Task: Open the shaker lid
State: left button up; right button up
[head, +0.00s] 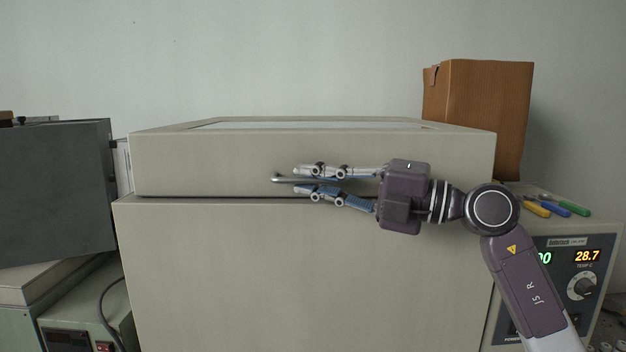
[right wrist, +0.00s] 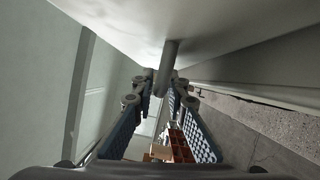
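The shaker is a large beige box whose body (head: 300,275) fills the middle of the head view. Its lid (head: 215,160) lies level on the body, with a thin dark seam between them. A metal bar handle (head: 277,178) sticks out from the lid's front. In the right wrist view the handle's post (right wrist: 170,55) meets the lid between the fingertips (right wrist: 163,78). My left gripper is in neither view.
A brown cardboard box (head: 485,110) stands behind the lid on the right. A unit with a lit display (head: 560,280) stands at the right, with coloured-handled tools (head: 555,208) on top. A dark grey box (head: 55,190) stands close on the left.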

grip_shut()
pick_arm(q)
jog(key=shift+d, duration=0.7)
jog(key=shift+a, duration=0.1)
